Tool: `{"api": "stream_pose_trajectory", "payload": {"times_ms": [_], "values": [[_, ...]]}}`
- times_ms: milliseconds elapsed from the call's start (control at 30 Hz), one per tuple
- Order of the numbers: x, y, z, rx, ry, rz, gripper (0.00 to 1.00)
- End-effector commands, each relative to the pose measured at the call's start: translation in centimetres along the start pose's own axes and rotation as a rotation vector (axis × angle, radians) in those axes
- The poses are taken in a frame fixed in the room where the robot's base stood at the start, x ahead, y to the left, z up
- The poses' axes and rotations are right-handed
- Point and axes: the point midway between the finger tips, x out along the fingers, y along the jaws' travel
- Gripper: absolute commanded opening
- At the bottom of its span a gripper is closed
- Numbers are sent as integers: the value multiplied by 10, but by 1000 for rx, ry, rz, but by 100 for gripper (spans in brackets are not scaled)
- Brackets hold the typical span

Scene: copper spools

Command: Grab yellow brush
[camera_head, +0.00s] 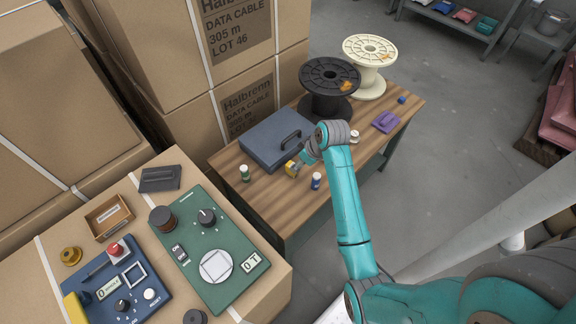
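A small yellow object (291,169) sits on the wooden table in front of the blue-grey case, close to the end of my arm. It is too small and too partly covered to tell whether it is the brush. Another yellow piece (75,309) lies at the lower left, against the left end of a blue control box, and the picture edge cuts it off. My gripper (306,160) is over the table, right beside the first yellow object. My own wrist hides much of the fingers, so I cannot tell whether they are open or touching it.
A blue-grey case (276,138), a black spool (329,83), a cream spool (369,53) and a purple block (385,122) are on the table. Large cartons (165,70) rise behind.

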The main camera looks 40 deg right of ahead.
Motion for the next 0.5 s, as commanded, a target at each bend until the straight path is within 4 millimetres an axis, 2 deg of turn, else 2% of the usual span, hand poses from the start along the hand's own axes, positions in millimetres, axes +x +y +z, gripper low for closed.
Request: {"api": "stream_pose_trajectory", "payload": {"times_ms": [33, 167, 500], "values": [[-4, 7, -4, -4, -7, -7, 62], [-8, 15, -8, -13, -22, -21, 62], [35, 14, -7, -15, -27, -24, 62]]}}
